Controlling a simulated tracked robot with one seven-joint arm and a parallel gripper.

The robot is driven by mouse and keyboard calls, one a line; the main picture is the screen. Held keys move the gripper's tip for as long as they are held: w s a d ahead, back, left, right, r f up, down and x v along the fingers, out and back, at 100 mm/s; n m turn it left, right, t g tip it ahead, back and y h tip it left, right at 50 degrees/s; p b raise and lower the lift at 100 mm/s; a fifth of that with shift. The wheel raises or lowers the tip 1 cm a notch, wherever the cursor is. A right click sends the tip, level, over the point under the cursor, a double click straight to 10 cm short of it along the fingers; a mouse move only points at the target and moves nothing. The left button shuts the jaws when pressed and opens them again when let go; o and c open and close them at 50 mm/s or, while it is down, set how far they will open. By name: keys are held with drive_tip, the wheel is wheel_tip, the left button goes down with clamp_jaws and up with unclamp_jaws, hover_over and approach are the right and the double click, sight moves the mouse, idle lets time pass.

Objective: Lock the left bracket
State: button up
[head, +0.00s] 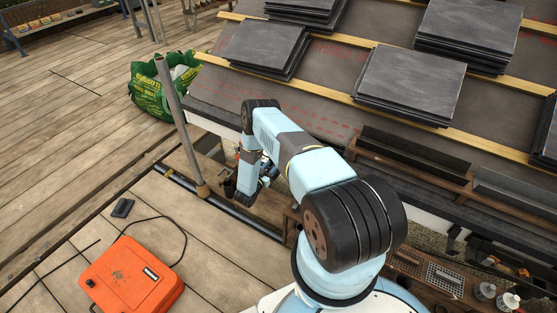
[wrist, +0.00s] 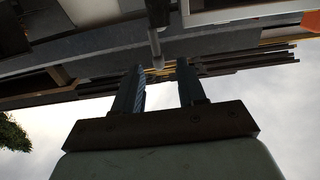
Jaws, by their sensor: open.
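My gripper (wrist: 160,66) is open in the wrist view, its two dark fingers apart with a clear gap between them. A grey rod with a rounded end (wrist: 157,60) shows in line with this gap, just beyond the fingertips. I cannot tell whether it belongs to the left bracket or how far off it is. In the head view my gripper (head: 267,175) is low by the roof's front left edge, mostly hidden by my arm. I cannot make out the left bracket or its lock state there.
A grey scaffold pole (head: 178,120) stands left of my arm. Stacks of slates (head: 408,82) lie on the roof battens. A green bag (head: 160,92) and an orange case (head: 131,278) are on the plank deck. A tool shelf (head: 440,278) is at the lower right.

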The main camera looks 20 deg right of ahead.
drive_tip(key=x, duration=0.6)
drive_tip(key=shift+w+d, duration=0.2)
drive_tip(key=shift+d, duration=0.15)
clamp_jaws()
